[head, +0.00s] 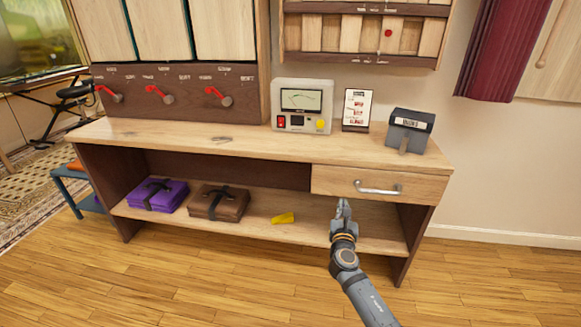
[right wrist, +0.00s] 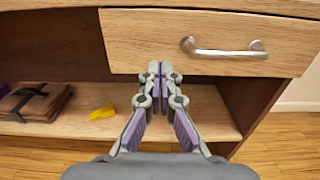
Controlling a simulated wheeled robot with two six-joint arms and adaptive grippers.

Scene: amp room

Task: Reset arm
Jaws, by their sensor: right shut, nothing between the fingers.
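My right gripper (head: 343,210) is in front of the wooden desk (head: 230,145), just below and left of the handle (head: 378,187) of the closed drawer (head: 330,180). Its fingers are shut with nothing between them. In the right wrist view the gripper (right wrist: 160,70) points toward the desk, with its fingertips at the drawer's lower edge and the metal handle (right wrist: 225,50) up and to the right. I cannot tell whether it touches the drawer front. My left gripper is not in view.
The lower shelf (head: 250,232) holds a purple case (head: 158,194), a brown case (head: 218,203) and a yellow block (head: 283,218). A meter box (head: 302,105), a small sign (head: 357,108) and a grey device (head: 410,130) stand on the desktop. Red-handled levers (head: 160,94) are behind. Floor in front is clear.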

